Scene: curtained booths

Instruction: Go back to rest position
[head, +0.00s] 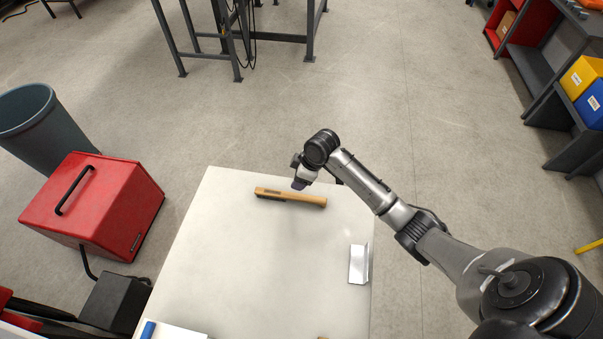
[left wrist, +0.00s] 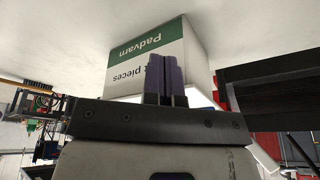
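My right arm comes in from the right in the head view. Its gripper (head: 300,183) is over the far part of the white table (head: 250,265), close above or beside a wooden bar-like piece (head: 290,197) with a dark mark. I cannot tell whether it touches the piece, or whether its fingers are open or shut. My left gripper is out of the head view. In the left wrist view its two purple fingers (left wrist: 165,78) are together, with nothing visible between them. A white and green box (left wrist: 150,55) lettered "Padvarn" appears upside down beyond the fingertips.
A silver angled bracket (head: 358,264) lies at the table's right edge. A blue object (head: 148,330) is at the near left edge. A red case (head: 95,205) and a grey bin (head: 45,130) stand on the left. Open floor lies beyond the table.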

